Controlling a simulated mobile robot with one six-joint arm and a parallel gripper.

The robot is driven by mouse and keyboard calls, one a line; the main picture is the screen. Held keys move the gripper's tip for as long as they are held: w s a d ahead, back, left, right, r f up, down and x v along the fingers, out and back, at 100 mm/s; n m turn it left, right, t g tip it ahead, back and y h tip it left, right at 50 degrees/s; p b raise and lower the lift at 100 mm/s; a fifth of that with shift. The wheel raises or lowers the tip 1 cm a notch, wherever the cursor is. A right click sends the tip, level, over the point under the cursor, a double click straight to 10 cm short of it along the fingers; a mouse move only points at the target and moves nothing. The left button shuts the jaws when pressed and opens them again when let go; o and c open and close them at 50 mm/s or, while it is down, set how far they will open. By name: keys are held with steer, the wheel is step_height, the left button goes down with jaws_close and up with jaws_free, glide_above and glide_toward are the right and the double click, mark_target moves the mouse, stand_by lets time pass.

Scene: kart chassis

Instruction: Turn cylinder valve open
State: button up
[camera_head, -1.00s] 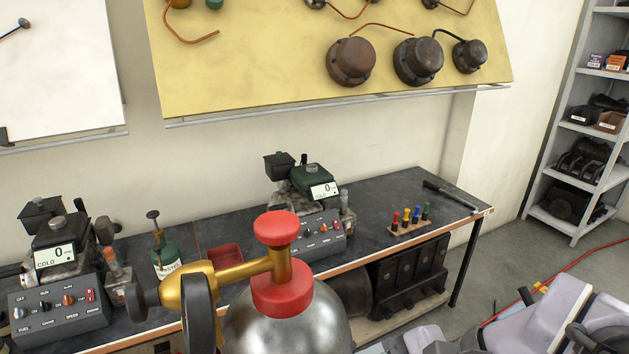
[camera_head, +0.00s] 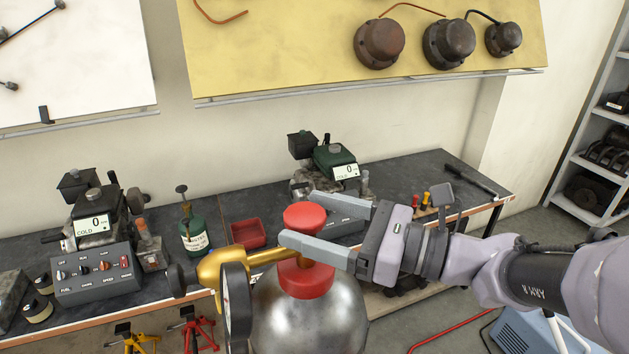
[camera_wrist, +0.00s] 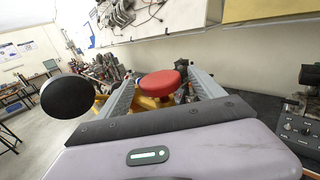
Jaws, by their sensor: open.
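The cylinder valve's red knob (camera_head: 304,215) sits on top of a brass stem above a red collar (camera_head: 305,279) on a silver cylinder (camera_head: 310,322). A brass regulator (camera_head: 228,266) with a round gauge (camera_head: 237,304) extends left from the valve. My gripper (camera_head: 300,218) is open, reaching in from the right, with one finger behind and one in front of the valve. In the wrist view the red knob (camera_wrist: 160,83) shows between the two fingers, with a gap to at least the left finger; I cannot tell whether either touches.
The dark workbench (camera_head: 405,180) runs behind the cylinder along the wall. It holds a green torch bottle (camera_head: 193,234), a red tray (camera_head: 247,233), small engines and a control box (camera_head: 93,275). Yellow and red jack stands (camera_head: 193,331) are below at left.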

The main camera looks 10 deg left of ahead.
mark_target(286, 212)
steer(key=x, duration=0.4)
steer(key=shift+w+a, duration=0.1)
steer(key=shift+a, duration=0.2)
steer(key=c, duration=1.3)
steer(key=shift+c, duration=0.2)
